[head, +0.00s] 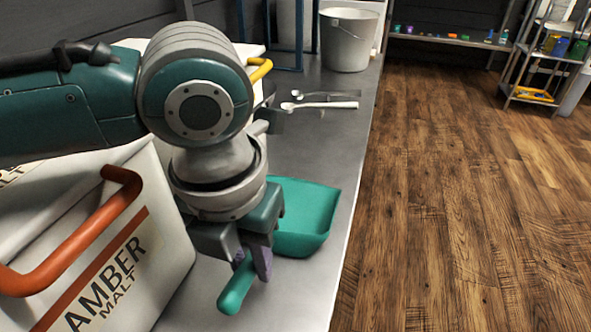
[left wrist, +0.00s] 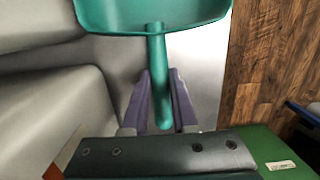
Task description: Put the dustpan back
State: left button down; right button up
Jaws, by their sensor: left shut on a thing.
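The teal dustpan (head: 305,217) is at the grey metal counter (head: 325,150), its pan towards the counter's right edge and its handle towards me. My left gripper (head: 254,262) is shut on the dustpan's handle, with the handle's end sticking out below the fingers. In the left wrist view the dustpan (left wrist: 150,14) has its pan at the top, and its handle runs down between the two purple fingers of my left gripper (left wrist: 163,100). I cannot tell whether the pan touches the counter. My right gripper is not in view.
A white amber malt box (head: 170,262) with an orange handle stands left of the dustpan. Farther back on the counter are a white-handled tool (head: 325,105) and a grey bucket (head: 347,40). Wooden floor (head: 450,200) lies open to the right. A shelf cart (head: 545,70) stands far right.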

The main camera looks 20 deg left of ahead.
pick_arm(q)
jog(key=c, duration=0.6)
grip_release()
